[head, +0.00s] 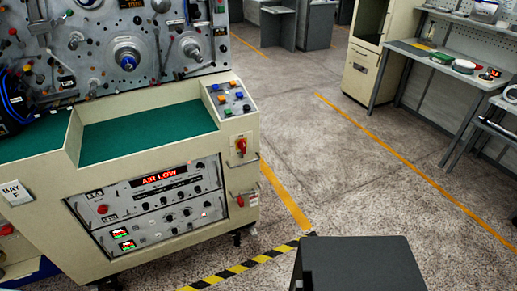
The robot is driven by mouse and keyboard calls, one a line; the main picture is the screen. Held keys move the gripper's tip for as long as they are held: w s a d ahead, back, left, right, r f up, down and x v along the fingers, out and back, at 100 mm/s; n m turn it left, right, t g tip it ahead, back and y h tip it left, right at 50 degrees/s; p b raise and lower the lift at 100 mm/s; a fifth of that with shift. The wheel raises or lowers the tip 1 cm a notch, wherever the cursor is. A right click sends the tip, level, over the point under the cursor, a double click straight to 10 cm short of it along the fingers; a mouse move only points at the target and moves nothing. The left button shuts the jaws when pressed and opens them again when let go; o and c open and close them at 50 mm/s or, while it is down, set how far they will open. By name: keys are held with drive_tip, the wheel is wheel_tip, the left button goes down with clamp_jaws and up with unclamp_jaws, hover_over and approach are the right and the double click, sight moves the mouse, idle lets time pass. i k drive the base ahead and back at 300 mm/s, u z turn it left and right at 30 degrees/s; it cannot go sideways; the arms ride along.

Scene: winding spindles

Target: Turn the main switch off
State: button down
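The machine's right-hand panel carries a red rotary handle on a yellow plate (240,146), which looks like the main switch. Its red handle seems to stand roughly upright, but it is too small to read its markings. A second red handle (240,200) with a white tag sits lower on the same panel. My gripper does not show in the head view.
The cream machine (150,115) has a green worktop (148,130), coloured push buttons (231,97) and a red lit display reading "AIR LOW" (159,179). Yellow-black tape (238,268) marks the floor. Open floor lies right, before a bench (455,75).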

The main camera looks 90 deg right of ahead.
sight(241, 144)
drive_tip(key=z, duration=1.75)
drive_tip(key=k, duration=0.95)
drive_tip(key=z, duration=0.85)
drive_tip(key=i, duration=1)
